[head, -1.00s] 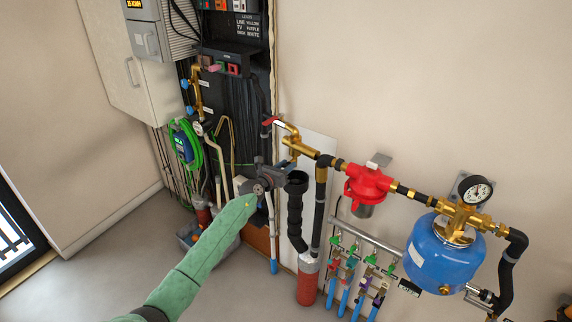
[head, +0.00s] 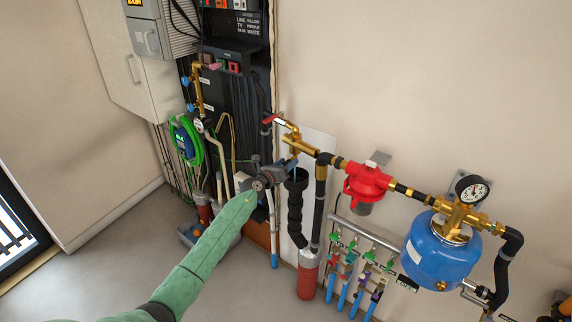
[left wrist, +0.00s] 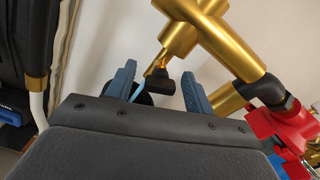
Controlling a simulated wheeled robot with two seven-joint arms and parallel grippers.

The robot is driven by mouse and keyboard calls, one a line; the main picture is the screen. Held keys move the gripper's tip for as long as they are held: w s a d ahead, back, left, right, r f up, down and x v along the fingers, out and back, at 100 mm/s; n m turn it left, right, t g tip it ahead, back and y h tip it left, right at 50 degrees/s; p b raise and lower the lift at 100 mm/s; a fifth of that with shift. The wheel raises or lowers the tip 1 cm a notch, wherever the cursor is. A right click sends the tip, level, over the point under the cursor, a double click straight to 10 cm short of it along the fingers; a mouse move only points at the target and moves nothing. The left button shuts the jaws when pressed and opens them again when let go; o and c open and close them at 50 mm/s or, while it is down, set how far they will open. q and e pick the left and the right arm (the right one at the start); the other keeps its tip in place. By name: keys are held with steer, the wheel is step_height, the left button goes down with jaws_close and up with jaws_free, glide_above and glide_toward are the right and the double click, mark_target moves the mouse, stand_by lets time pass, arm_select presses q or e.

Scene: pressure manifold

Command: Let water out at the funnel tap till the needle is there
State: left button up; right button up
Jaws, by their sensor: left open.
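The brass funnel tap (head: 297,141) with a red lever (head: 274,119) stands on the pipe above the black funnel (head: 297,181) in the head view. My left gripper (head: 284,166) is open just below and left of the tap, near the funnel mouth. In the left wrist view its blue fingers (left wrist: 159,86) stand apart, with the brass spout (left wrist: 156,64) and a black part between them. A thin light-blue streak (left wrist: 137,91) runs down from the spout, looking like water. The gauge (head: 473,189) has a white dial; its needle is too small to read surely. My right gripper is not in view.
A red filter housing (head: 367,180) and a blue tank (head: 438,250) are on the pipe to the right. Several small valves (head: 359,262) hang below. A green hose (head: 193,147) and dark panel (head: 233,100) are to the left. The floor at lower left is clear.

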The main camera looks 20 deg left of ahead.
arm_select(q)
steer(key=v, duration=0.7)
steer(key=shift+s+a+b, duration=0.15)
steer(key=shift+s+b, duration=0.15)
steer(key=shift+s, duration=0.05)
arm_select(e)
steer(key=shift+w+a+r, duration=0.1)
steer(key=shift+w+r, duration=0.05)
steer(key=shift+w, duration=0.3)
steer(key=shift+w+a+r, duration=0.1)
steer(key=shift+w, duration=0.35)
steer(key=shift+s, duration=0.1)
